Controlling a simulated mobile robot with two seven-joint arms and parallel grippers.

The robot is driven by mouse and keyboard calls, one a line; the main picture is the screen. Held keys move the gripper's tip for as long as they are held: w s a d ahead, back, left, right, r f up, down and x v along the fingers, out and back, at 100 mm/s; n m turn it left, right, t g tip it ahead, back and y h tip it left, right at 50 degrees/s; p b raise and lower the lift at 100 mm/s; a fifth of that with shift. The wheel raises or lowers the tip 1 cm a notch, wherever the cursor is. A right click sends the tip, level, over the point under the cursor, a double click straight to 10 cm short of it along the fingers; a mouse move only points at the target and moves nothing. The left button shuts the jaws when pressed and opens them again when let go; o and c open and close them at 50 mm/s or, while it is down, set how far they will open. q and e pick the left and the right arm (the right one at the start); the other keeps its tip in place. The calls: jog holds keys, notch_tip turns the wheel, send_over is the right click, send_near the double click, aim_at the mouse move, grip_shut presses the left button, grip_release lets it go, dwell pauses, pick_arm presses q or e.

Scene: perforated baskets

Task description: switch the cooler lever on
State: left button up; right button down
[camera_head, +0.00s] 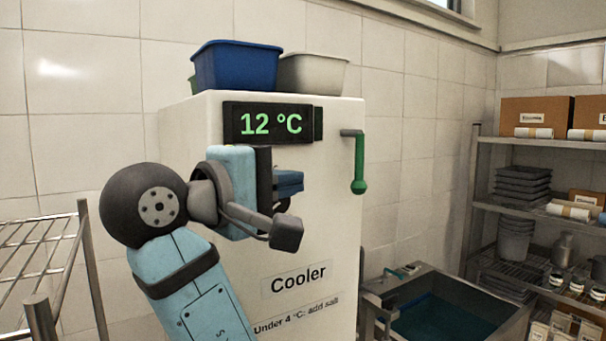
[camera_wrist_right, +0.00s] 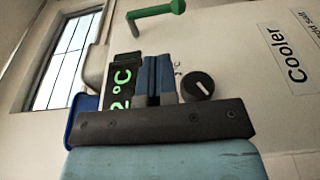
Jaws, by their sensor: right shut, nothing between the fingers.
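The white cooler (camera_head: 330,220) stands in the middle of the head view, with a display (camera_head: 268,122) reading 12 °C. Its green lever (camera_head: 359,165) hangs straight down from a pivot at the front's upper right. The lever also shows at the top of the right wrist view (camera_wrist_right: 157,11). My right gripper (camera_head: 289,183) is in front of the cooler, below the display and left of the lever, apart from the lever. Its blue fingers (camera_wrist_right: 154,78) are together and empty. A dark round knob (camera_wrist_right: 197,86) shows beside them in the right wrist view. My left gripper is not in view.
A blue bin (camera_head: 236,67) and a pale bin (camera_head: 312,74) sit on top of the cooler. A basin (camera_head: 440,310) is at the lower right. A stocked shelf (camera_head: 520,211) stands at the right, and a wire rack (camera_head: 45,245) at the left.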

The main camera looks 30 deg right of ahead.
aim_at(357, 169)
jog(key=p+x, duration=0.3)
jog(key=x, duration=0.8)
jog(key=shift+d+p, duration=0.2)
jog(key=shift+p, duration=0.15)
jog(key=shift+w+d, duration=0.1)
jog(key=shift+d, duration=0.35)
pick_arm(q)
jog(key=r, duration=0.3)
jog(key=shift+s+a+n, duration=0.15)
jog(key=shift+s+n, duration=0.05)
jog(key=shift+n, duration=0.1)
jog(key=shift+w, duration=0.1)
